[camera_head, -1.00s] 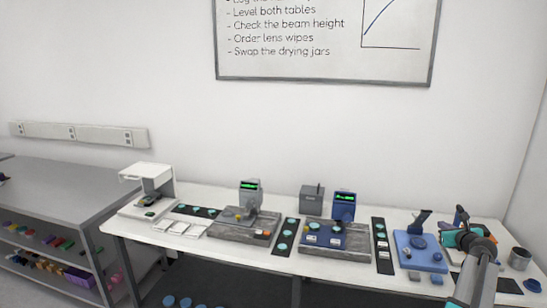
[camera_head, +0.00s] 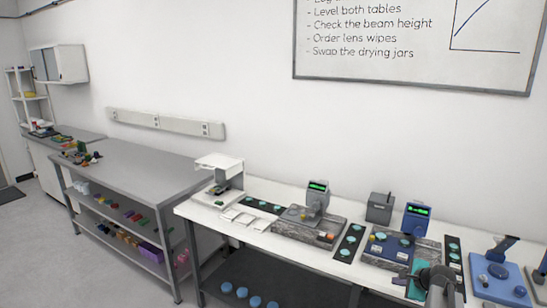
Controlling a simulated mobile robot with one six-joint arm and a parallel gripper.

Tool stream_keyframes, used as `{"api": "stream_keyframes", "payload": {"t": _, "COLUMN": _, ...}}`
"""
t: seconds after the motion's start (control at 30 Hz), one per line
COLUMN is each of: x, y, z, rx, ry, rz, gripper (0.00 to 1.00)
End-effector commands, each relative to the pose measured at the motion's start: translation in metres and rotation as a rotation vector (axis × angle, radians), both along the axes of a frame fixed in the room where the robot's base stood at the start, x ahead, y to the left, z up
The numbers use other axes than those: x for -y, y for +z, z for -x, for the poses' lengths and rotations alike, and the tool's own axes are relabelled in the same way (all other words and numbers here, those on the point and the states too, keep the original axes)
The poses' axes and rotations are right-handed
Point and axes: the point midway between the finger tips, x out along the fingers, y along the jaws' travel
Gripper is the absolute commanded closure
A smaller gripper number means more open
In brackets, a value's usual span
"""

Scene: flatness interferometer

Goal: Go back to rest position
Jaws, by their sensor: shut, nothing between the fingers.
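My gripper (camera_head: 402,281) shows small at the lower right, at the end of my dark grey arm with teal parts. It is shut, with nothing seen between its fingers. It appears in front of the blue interferometer station (camera_head: 398,250) on the white bench (camera_head: 262,238). I cannot tell its exact height above the bench. My arm hides part of the bench's front edge there.
A grey interferometer station (camera_head: 312,225) with a green display stands left of the blue one. Black strips with teal discs lie between them. A white stand (camera_head: 222,175) is at the bench's left end. A grey shelf table (camera_head: 140,165) stands farther left.

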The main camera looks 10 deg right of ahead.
Motion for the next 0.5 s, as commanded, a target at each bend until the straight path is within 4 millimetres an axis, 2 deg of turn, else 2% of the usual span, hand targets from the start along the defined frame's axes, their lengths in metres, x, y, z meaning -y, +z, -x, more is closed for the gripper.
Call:
{"api": "stream_keyframes", "payload": {"t": 0.03, "x": -0.024, "y": -0.009, "z": 0.000, "rx": -0.027, "ry": 0.067, "rz": 0.031, "gripper": 1.00}}
{"api": "stream_keyframes", "payload": {"t": 0.1, "x": -0.051, "y": -0.021, "z": 0.001, "rx": -0.060, "ry": 0.161, "rz": 0.082, "gripper": 1.00}}
{"api": "stream_keyframes", "payload": {"t": 0.27, "x": -0.111, "y": -0.046, "z": 0.008, "rx": -0.134, "ry": 0.381, "rz": 0.191, "gripper": 1.00}}
{"api": "stream_keyframes", "payload": {"t": 0.5, "x": -0.193, "y": -0.081, "z": 0.031, "rx": -0.231, "ry": 0.721, "rz": 0.350, "gripper": 1.00}}
